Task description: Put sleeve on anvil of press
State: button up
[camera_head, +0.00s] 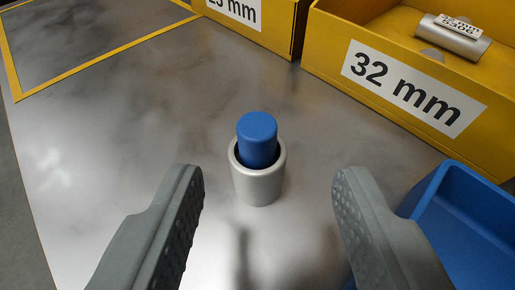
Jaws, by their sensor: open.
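A silver metal sleeve (258,185) stands upright on the shiny metal table top. A blue cylinder (257,138) with a rounded top sticks up out of the sleeve's opening. My gripper (268,195) is open, with one grey finger to the left of the sleeve and one to the right. Neither finger touches the sleeve, and there is clear room on both sides. The sleeve's lower front is in plain view. I see no press or anvil that I can name for sure.
A yellow bin labelled 32 mm (375,93) at the upper right holds a silver cylinder (452,40) with a marked tag. Another yellow bin (283,22) stands at the top. A blue tray (450,215) lies at the right. A yellow-outlined area (85,40) is at the upper left. The left table is clear.

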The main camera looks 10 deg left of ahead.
aim_at(257, 146)
jog(key=shift+a+f+x, duration=0.1)
jog(key=shift+f+x, duration=0.05)
jog(key=shift+x, duration=1.1)
jog(key=shift+a+f+x, duration=0.1)
jog(key=shift+x, duration=1.15)
jog(key=shift+s, duration=0.15)
grip_shut()
